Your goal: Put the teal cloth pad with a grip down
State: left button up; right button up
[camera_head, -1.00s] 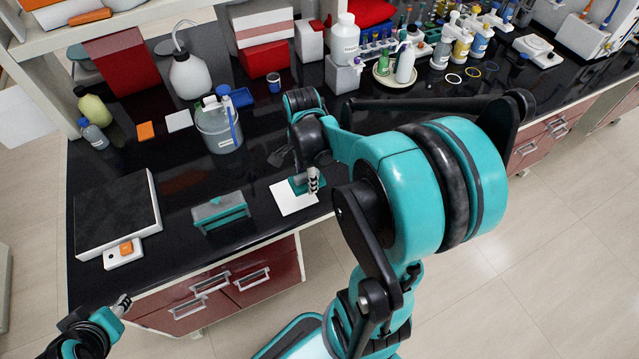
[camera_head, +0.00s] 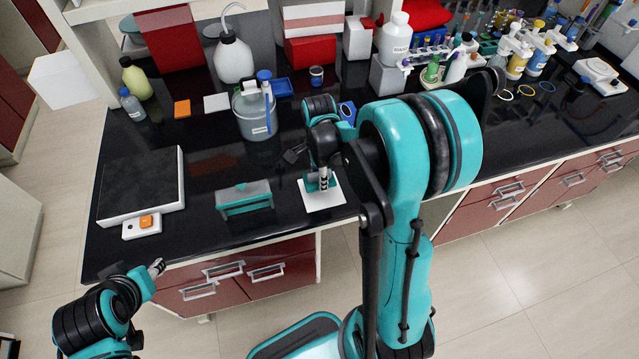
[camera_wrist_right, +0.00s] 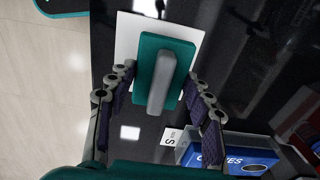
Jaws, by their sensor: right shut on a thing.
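The teal cloth pad (camera_wrist_right: 146,58) with its grey grip (camera_wrist_right: 160,90) is between the fingers of my right gripper (camera_wrist_right: 158,78) in the right wrist view. The gripper is shut on it. The pad overlaps a white square sheet (camera_wrist_right: 130,38) in that view; I cannot tell if they touch. In the head view the right gripper (camera_head: 323,180) points down over the white sheet (camera_head: 325,200) near the bench's front edge, and largely hides the pad. My left gripper (camera_head: 157,268) is at lower left, outside the bench front, too small to tell its jaws.
A teal and grey block (camera_head: 245,200) stands left of the sheet. A dark-topped slab (camera_head: 140,188) lies farther left. A blue gloves box (camera_wrist_right: 230,152) is close to the right gripper. Bare black bench lies between block and beaker.

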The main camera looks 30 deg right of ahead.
notch_tip(320, 180, down, 4)
jog(key=shift+r+b, duration=0.15)
jog(key=shift+b, duration=0.35)
jog(key=o, duration=1)
jog(key=shift+o, duration=0.2)
